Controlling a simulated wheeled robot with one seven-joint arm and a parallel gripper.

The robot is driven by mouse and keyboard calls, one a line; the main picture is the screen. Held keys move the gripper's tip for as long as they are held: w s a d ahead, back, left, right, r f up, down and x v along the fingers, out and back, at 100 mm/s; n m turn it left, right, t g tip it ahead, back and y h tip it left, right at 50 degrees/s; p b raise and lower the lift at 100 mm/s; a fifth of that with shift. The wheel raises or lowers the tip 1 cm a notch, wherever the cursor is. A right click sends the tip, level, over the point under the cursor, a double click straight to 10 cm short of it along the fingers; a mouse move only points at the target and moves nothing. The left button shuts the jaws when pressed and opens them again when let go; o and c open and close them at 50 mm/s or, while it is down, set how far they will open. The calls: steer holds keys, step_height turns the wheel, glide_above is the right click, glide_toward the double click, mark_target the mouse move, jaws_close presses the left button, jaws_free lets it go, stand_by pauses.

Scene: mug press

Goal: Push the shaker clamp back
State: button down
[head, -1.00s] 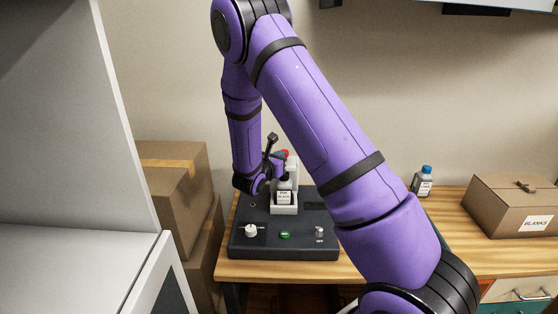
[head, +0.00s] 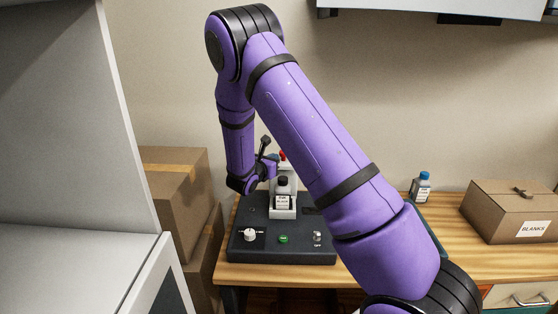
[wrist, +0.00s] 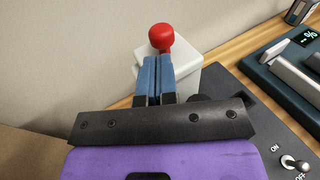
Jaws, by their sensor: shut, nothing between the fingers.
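The shaker (head: 282,250) is a dark box on the wooden table, with a bottle (head: 282,186) upright in its white holder (head: 283,213). The clamp's red knob (head: 282,155) shows behind the bottle in the head view, partly hidden. In the wrist view the red knob (wrist: 162,37) stands on a short stem by a white block (wrist: 192,72), just beyond my fingertips. My gripper (wrist: 157,60) has its blue fingers together with nothing between them. It also shows small in the head view (head: 274,159), at the left of the knob. I cannot tell whether it touches the knob.
The shaker's front carries a white dial (head: 250,235), a green button (head: 283,239) and a switch (head: 317,238). A blue-capped bottle (head: 421,188) and a cardboard box (head: 510,208) stand to the right. Stacked cartons (head: 178,200) and a grey cabinet (head: 75,150) are at left.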

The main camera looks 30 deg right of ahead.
steer(key=v, duration=1)
steer(key=shift+a, duration=0.2)
steer(key=shift+s, duration=0.1)
steer(key=s+d+r+m+g+y, duration=0.4)
steer(key=s+r+m+g, duration=0.4)
steer(key=s+r+m, duration=0.65)
steer(key=s+a+r+m+t+y, duration=0.1)
steer(key=s+a+r+m+y, duration=0.2)
steer(key=s, duration=0.4)
steer(key=s+a+r+m+t+y, duration=0.2)
steer(key=s+a+r+m+y, duration=0.1)
steer(key=s, duration=0.4)
steer(key=s+a+r+m+t+y, duration=0.2)
steer(key=s+a+r+m+y, duration=0.1)
steer(key=s, duration=0.4)
steer(key=shift+s+a+r+y, duration=0.15)
steer(key=shift+s+r+y, duration=0.1)
steer(key=shift+r+y, duration=0.45)
